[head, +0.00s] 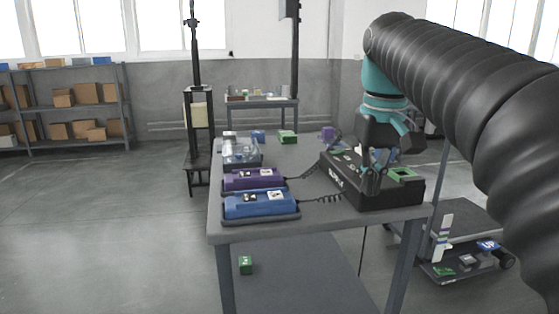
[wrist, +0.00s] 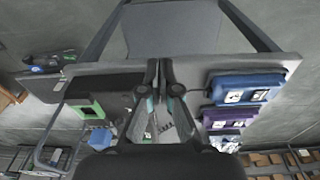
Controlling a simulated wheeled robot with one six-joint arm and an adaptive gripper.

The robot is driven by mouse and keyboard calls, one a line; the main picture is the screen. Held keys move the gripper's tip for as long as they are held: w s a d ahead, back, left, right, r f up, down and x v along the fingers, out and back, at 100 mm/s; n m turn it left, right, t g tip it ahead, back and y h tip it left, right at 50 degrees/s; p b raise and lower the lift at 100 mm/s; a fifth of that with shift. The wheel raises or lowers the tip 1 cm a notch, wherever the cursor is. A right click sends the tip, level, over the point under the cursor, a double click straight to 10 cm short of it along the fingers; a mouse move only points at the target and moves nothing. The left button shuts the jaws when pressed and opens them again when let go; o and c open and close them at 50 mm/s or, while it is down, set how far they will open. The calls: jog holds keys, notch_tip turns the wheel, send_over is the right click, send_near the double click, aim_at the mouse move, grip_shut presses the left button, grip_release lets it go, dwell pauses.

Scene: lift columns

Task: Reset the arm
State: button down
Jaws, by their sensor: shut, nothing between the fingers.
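My gripper (head: 372,186) hangs from my dark sleeved arm at the right of the head view. It is over the black box (head: 390,203) on the grey table and points down. In the wrist view my gripper (wrist: 159,64) has its fingertips together with nothing between them. The black box has a green-framed slot (head: 402,174) on its top right. Whether the fingertips touch the box cannot be told.
A blue device (head: 260,204) and a purple device (head: 253,179) sit on the left of the table (head: 330,226), with coiled cords. A green block (head: 245,265) lies below the tabletop. A low cart (head: 470,262) stands at right; shelves (head: 72,112) stand far left.

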jog(key=s+f+m+t, duration=0.1)
jog(key=s+f+t, duration=0.1)
jog(key=s+f, duration=0.6)
jog(key=s+f+t, duration=0.2)
jog(key=s+f, duration=0.6)
jog(key=f, duration=0.6)
jog(key=shift+f+m, duration=0.25)
jog(key=shift+m, duration=0.15)
